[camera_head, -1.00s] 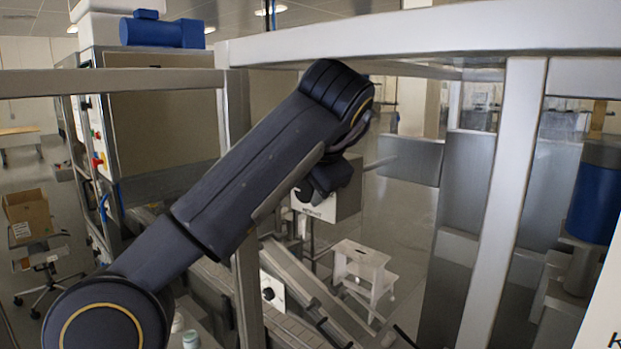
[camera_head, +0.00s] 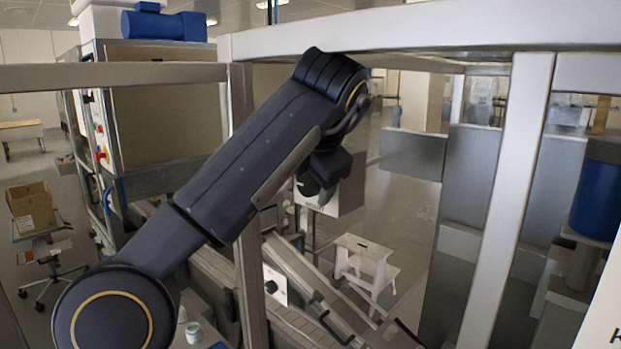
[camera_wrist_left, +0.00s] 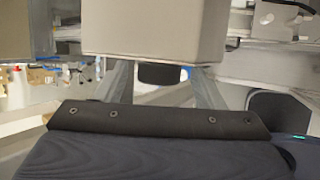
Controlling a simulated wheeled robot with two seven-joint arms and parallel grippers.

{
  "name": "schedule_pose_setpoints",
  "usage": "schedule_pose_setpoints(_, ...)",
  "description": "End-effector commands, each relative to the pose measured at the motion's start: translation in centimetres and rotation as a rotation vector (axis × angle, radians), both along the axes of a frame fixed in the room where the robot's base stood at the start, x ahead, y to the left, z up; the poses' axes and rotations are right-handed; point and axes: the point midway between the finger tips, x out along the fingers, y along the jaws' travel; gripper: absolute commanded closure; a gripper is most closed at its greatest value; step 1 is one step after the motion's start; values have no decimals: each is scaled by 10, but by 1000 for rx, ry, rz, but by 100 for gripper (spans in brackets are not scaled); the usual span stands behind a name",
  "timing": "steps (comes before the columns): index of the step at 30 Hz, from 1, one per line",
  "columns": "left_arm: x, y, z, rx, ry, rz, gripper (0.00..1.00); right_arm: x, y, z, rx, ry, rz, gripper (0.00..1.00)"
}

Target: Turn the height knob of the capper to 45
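In the head view, my left arm reaches across to a grey box with a white label (camera_head: 347,196), which I take to be the capper's height unit; the label is too small to read. My left gripper is mostly hidden behind its own wrist there. In the left wrist view, a pale grey box (camera_wrist_left: 155,28) fills the top middle, with a dark round knob (camera_wrist_left: 161,75) under it. The two grey fingers of my left gripper (camera_wrist_left: 164,85) stand apart, one on each side of the knob. I cannot tell whether they touch it. The knob's setting is not readable. My right gripper is not in view.
A metal frame post (camera_head: 508,200) and a top beam (camera_head: 430,32) stand close around my arm. Below lies a conveyor with a second dark knob on a white plate (camera_head: 281,290). A white step stool (camera_head: 365,262) stands on the floor behind.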

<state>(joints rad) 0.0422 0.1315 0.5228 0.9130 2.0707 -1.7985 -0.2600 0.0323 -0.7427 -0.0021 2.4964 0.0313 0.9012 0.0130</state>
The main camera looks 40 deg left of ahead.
Motion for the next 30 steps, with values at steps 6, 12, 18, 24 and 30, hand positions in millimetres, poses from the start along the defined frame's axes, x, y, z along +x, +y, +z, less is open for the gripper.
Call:
schedule_pose_setpoints(6,0,-1,3,1,-4,-2,37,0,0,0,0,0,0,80)
schedule_pose_setpoints(12,-9,-13,20,-1,-8,-5,37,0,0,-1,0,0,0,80)
schedule_pose_setpoints(18,-23,-28,44,-1,-2,-4,37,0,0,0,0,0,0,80)
schedule_pose_setpoints(24,-26,-32,52,-2,0,-4,37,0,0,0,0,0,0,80)
schedule_pose_setpoints(30,-31,-36,58,-1,-1,-2,37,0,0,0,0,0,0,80)
